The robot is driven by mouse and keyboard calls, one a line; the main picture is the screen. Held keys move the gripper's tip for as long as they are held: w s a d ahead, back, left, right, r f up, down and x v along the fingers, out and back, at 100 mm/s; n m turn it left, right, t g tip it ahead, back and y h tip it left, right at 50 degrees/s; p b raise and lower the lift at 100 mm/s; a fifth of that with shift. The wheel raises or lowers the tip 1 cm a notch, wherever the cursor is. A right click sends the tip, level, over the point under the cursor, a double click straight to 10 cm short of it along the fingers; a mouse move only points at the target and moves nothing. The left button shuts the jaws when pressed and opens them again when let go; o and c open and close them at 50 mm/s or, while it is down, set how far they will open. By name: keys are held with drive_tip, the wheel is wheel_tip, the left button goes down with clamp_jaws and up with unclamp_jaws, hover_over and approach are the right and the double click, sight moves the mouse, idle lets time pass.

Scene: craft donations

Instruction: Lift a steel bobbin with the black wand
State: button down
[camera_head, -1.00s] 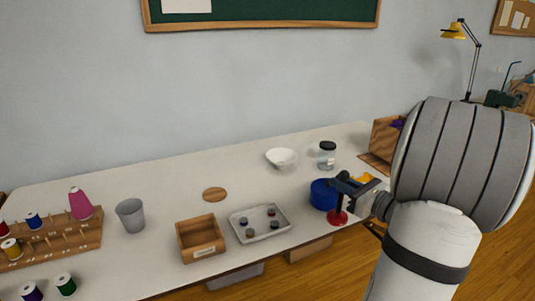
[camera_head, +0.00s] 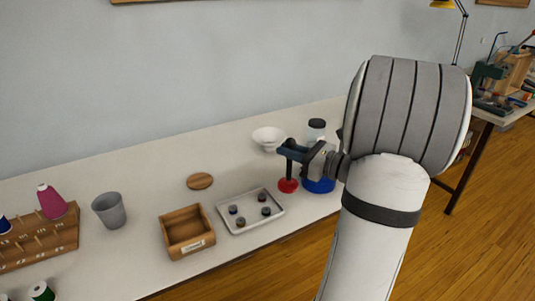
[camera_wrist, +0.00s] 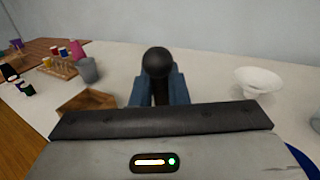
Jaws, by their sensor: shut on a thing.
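My gripper (camera_head: 290,150) is shut on the black wand, whose red disc end (camera_head: 288,186) hangs below the fingers in the head view. In the wrist view the wand's round black knob (camera_wrist: 157,62) stands up between the blue-grey fingers. The wand looks about upright, just right of the white tray (camera_head: 276,221). Several small bobbins sit apart in the tray, among them a dark bluish one (camera_head: 233,210) and a brownish-topped one (camera_head: 240,222). I cannot tell which are steel. Nothing is seen hanging from the red disc.
A wooden box (camera_head: 207,240) with a label stands left of the tray. A white bowl (camera_head: 268,138), a clear jar (camera_head: 316,130) and a blue container (camera_head: 319,186) are near the gripper. A round wooden disc (camera_head: 199,181), grey cup (camera_head: 109,211) and thread rack (camera_head: 50,245) stand left.

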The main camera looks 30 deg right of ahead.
drive_tip(key=w+a+n+g+y, duration=0.2)
drive_tip(key=a+n+y, duration=0.1)
drive_tip(key=a, duration=0.3)
wheel_tip(320, 180, down, 7)
drive_tip(key=b, duration=0.6)
drive_tip(key=shift+s+r, duration=0.1)
idle(0.4)
wheel_tip(320, 180, up, 7)
drive_tip(key=p, duration=0.6)
drive_tip(key=shift+p, duration=0.4)
